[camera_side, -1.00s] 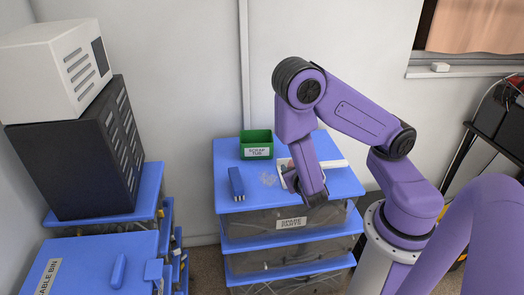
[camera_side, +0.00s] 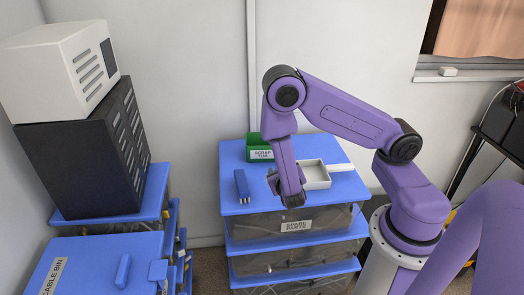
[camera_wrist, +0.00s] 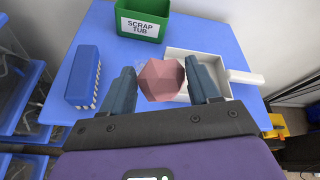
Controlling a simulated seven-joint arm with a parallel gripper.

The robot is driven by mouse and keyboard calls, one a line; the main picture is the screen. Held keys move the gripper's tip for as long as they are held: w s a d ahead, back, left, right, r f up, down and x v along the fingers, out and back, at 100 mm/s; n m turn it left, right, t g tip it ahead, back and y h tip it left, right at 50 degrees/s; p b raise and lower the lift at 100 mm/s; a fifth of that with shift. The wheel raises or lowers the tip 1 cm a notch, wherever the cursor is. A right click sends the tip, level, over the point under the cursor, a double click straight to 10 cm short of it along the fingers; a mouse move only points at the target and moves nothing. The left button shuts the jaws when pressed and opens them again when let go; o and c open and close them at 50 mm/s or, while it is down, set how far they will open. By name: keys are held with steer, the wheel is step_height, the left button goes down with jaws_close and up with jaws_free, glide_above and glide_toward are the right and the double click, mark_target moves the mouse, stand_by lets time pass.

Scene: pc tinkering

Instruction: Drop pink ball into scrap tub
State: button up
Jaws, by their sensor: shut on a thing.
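A faceted pink ball (camera_wrist: 161,80) is held between the two fingers of my gripper (camera_wrist: 160,88) in the wrist view. My gripper is shut on it. In the side view my gripper (camera_side: 292,200) hangs near the front edge of the blue table top, and the ball is hidden there. The green scrap tub (camera_side: 260,148) stands at the back of the blue top, and its label reads SCRAP TUB. In the wrist view the tub (camera_wrist: 140,22) is ahead of the ball and slightly left, apart from it. Its inside shows no contents that I can make out.
A white open tray with a handle (camera_side: 316,175) lies right of my gripper; it also shows in the wrist view (camera_wrist: 240,77). A blue block with white pins (camera_side: 242,186) lies left. A black case (camera_side: 90,150) with a white box on it stands far left.

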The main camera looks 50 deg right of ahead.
steer(key=w+d+f, duration=0.1)
steer(key=w+d, duration=0.2)
steer(key=w, duration=0.5)
glide_toward(262, 147)
step_height(262, 147, up, 2)
steer(key=w+d+r, duration=0.3)
steer(key=w+d, duration=0.5)
steer(key=d, duration=0.4)
steer(key=shift+w+a+f, duration=0.1)
steer(key=shift+f, duration=1.3)
steer(key=shift+w+a+f, duration=0.1)
steer(key=shift+f, duration=1.3)
steer(key=o, duration=1.1)
steer(key=shift+s, duration=0.1)
